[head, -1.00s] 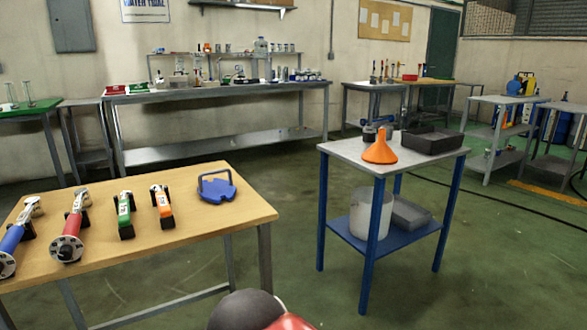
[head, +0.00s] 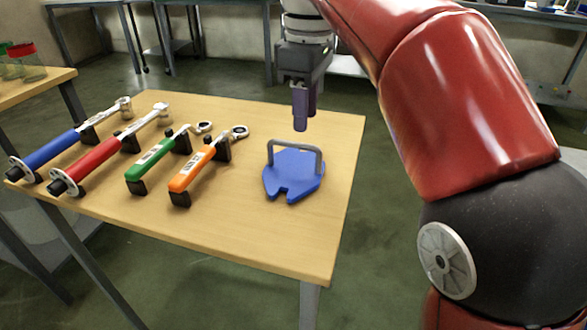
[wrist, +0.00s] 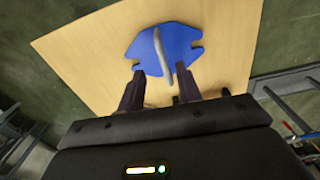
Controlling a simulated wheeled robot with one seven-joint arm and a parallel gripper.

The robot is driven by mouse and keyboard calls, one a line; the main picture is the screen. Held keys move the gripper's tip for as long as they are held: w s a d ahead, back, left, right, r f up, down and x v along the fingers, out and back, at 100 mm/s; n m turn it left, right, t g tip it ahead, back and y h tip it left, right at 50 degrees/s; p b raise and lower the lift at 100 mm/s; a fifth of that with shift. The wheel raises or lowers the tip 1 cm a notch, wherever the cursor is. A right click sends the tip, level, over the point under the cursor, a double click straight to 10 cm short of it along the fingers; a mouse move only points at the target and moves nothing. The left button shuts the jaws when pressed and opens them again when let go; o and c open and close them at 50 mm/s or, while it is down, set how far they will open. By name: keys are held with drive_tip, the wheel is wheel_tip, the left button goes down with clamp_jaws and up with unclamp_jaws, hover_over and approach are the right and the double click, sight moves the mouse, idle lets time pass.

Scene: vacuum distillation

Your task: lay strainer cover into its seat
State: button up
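The strainer cover is a blue notched plate (head: 292,178) with a grey arched handle (head: 295,146). It lies flat on the right part of the wooden table (head: 255,240), handle up. My gripper (head: 301,118) points down above the cover, apart from it. In the wrist view my gripper (wrist: 158,88) has its two dark fingers spread with nothing between them, and the cover (wrist: 170,52) lies beyond the tips with its handle running between the two finger lines. I cannot identify the cover's seat in the current views.
Left of the cover, tools rest on black holders: an orange ratchet wrench (head: 196,168), a green one (head: 155,160), a red-handled tool (head: 98,160) and a blue-handled tool (head: 55,150). Table space around the cover is clear. Another table (head: 35,83) stands at far left.

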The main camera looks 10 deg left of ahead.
sight(294, 143)
drive_tip(key=shift+w+a+n, duration=0.1)
drive_tip(key=shift+a+n, duration=0.2)
drive_tip(key=shift+a, duration=0.2)
drive_tip(key=shift+a+f, duration=0.15)
drive_tip(key=shift+f, duration=0.15)
drive_tip(key=f+b, duration=0.1)
drive_tip(key=f, duration=0.1)
drive_tip(key=f+b, duration=0.1)
drive_tip(key=f, duration=0.1)
drive_tip(key=f+b, duration=0.1)
drive_tip(key=f, duration=0.2)
drive_tip(key=shift+s+a, duration=0.2)
drive_tip(key=shift+a, duration=0.1)
drive_tip(key=shift+c, duration=0.2)
clamp_jaws()
drive_tip(key=shift+r, duration=0.1)
